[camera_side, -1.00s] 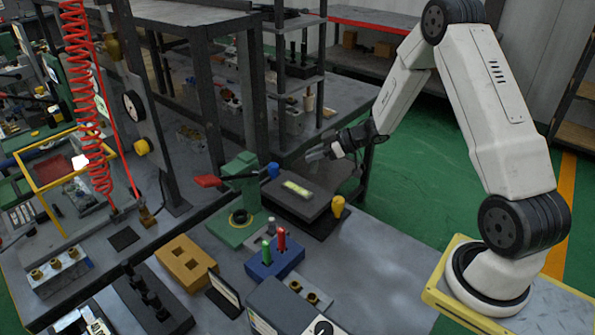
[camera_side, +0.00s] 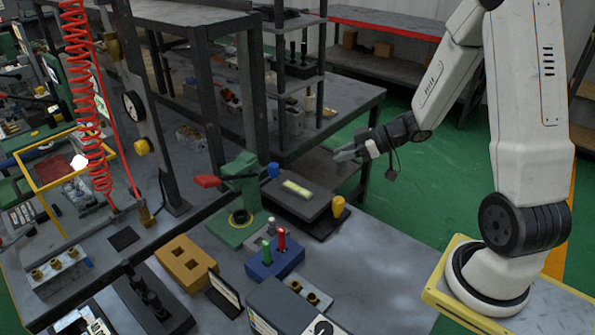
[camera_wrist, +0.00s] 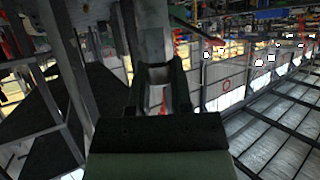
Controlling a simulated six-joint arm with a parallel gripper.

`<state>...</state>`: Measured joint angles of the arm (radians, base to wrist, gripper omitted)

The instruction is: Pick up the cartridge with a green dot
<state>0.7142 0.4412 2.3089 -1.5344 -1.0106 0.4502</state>
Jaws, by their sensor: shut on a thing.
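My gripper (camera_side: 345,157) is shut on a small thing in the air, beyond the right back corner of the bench. In the wrist view my gripper's jaws (camera_wrist: 162,85) stand close together, and I cannot make out the held thing or any green dot on it. On the bench in the side view, a blue block (camera_side: 262,268) holds an upright green-topped piece (camera_side: 267,250) and an upright red-topped piece (camera_side: 281,239). I see no green dot on either at this size.
A dark plate (camera_side: 310,203) with a pale bar lies at the bench's back edge by a yellow knob (camera_side: 338,206). A green press (camera_side: 241,190) with a red handle stands left of it. An orange block (camera_side: 183,265) has square holes. The bench's right front is clear.

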